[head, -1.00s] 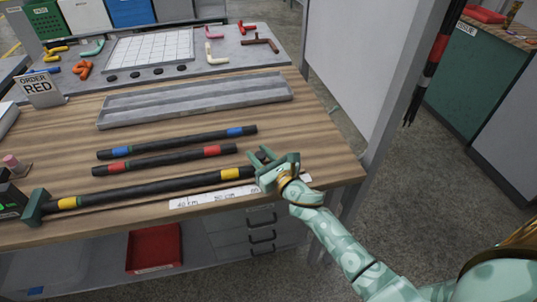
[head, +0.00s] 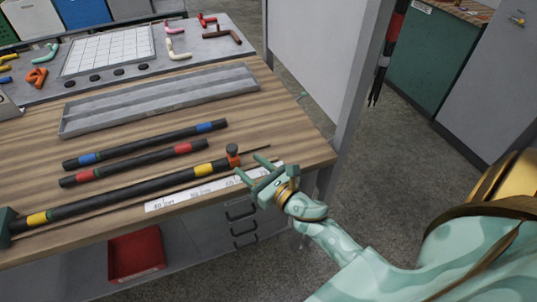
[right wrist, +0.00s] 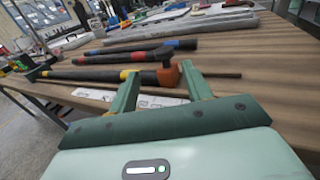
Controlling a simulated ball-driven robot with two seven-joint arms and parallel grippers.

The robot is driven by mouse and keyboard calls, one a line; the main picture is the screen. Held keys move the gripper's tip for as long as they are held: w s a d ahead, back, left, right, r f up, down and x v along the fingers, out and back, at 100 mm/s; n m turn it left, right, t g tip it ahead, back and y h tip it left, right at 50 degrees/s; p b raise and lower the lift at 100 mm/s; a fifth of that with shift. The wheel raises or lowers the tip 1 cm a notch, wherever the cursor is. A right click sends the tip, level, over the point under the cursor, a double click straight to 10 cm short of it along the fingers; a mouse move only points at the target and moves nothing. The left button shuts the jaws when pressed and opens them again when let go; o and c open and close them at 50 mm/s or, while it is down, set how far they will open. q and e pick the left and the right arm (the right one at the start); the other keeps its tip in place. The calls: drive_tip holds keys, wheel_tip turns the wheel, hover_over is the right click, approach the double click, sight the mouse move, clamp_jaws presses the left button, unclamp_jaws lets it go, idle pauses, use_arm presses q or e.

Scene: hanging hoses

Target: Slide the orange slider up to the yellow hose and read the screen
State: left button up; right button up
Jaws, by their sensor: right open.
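The yellow hose (head: 120,198) is a black tube with yellow bands, lying nearest the table's front edge. The orange slider (head: 232,155) is a small upright piece at the hose's right end; I cannot tell whether they touch. In the right wrist view the slider (right wrist: 168,74) stands between the fingers but farther away, with a thin rod (right wrist: 222,76) running right from it. My right gripper (head: 247,164) is open and empty, just right of the slider, fingers pointing toward it. A dark green block (head: 6,228) is at the hose's left end. No readable screen shows. My left gripper is not in view.
A white scale strip (head: 180,198) lies along the front edge. A red-banded hose (head: 135,162) and a blue-banded hose (head: 145,144) lie behind. A grey tray (head: 75,128) is farther back. A grey post (head: 357,85) stands right of the table.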

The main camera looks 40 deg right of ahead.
drive_tip(key=s+d, duration=0.1)
drive_tip(key=s, duration=0.5)
drive_tip(key=shift+s, duration=0.35)
